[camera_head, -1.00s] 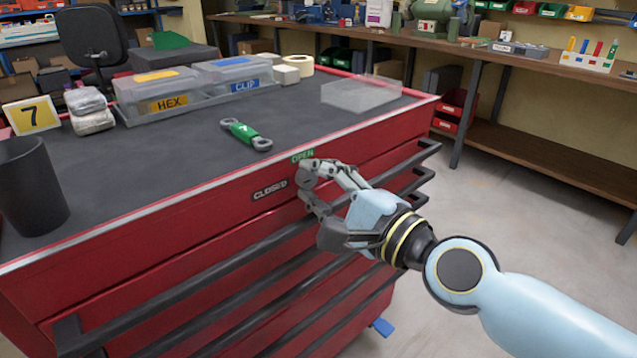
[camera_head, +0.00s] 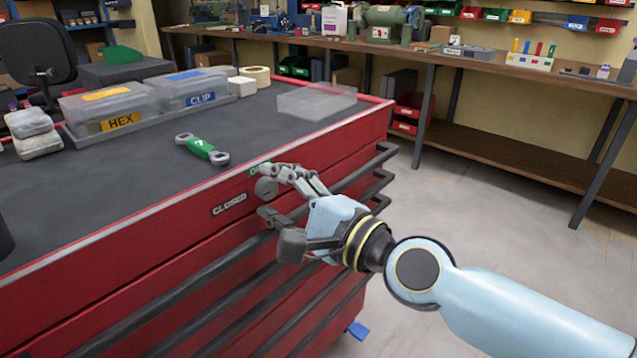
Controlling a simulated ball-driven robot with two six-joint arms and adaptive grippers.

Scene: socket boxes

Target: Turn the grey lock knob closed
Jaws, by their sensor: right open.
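The grey lock knob (camera_head: 265,188) is a small round piece on the red front of the tool chest, just under the top edge. A CLOSED label (camera_head: 229,204) is at its lower left. The knob's exact turn angle is too small to read. My left gripper is not in view.
Dark handle bars (camera_head: 290,235) run along the chest's front close below my gripper. On the chest top are a green-and-grey wrench (camera_head: 203,149), HEX (camera_head: 108,110) and CLIP (camera_head: 190,90) bins and a clear box (camera_head: 316,101). Open floor lies to the right.

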